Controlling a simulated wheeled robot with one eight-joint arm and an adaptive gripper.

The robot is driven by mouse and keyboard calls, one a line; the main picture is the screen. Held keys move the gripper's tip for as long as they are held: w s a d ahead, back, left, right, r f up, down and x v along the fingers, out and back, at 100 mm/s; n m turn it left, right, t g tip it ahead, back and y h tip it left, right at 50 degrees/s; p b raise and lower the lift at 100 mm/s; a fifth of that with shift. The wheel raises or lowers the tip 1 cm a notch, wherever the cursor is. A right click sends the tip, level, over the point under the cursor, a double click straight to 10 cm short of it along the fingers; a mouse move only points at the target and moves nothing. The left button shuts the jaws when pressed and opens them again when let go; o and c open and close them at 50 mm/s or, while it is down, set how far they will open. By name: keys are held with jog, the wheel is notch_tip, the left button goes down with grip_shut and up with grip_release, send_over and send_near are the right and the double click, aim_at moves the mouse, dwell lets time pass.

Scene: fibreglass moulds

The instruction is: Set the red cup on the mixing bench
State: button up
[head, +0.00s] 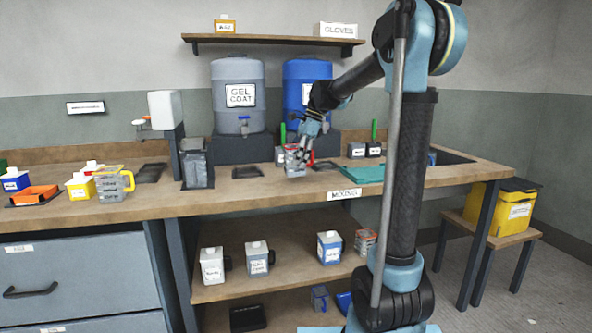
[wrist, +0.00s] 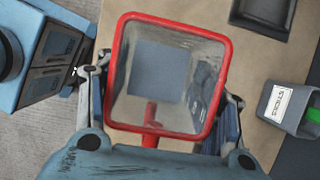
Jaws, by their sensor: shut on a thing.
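The red cup is a clear, squarish cup with a red rim and red handle. In the wrist view the red cup (wrist: 170,75) fills the middle, seen from above, with a finger of my gripper (wrist: 165,100) on either side of it. In the head view my gripper (head: 300,152) is shut on the cup (head: 293,163), upright at the front of the mixing bench (head: 300,188), above the "MIXING" label (head: 344,194). I cannot tell whether the cup's base touches the wood. My fingers hide part of the cup.
A teal sheet (head: 360,174) lies right of the cup. A dark pad (head: 325,166) and small labelled pots (head: 357,150) are behind. The gel coat drum (head: 237,110) and blue drum (head: 300,80) stand at the back. A yellow-handled cup (head: 113,184) stands far left.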

jog(key=shift+f, duration=1.7)
jog(key=o, duration=1.3)
jog(key=shift+f, duration=0.1)
jog(key=shift+c, duration=0.2)
jog(key=shift+s, duration=0.1)
jog(key=v, duration=1.2)
jog(key=s+d+f+n+t+h, duration=0.1)
jog(key=s+d+f+n, duration=0.4)
jog(key=s+f, duration=0.4)
jog(key=s+d+f+n+t+h, duration=0.1)
jog(key=s+d+f+n, duration=0.4)
jog(key=s+f, duration=0.5)
jog(key=s+d+f+n+t+h, duration=0.1)
jog(key=s+d+f+n, duration=0.4)
jog(key=s+f, duration=0.5)
jog(key=s+d+h, duration=0.1)
jog(key=s, duration=0.3)
jog(key=shift+s+d, duration=0.15)
jog(key=shift+s, duration=0.1)
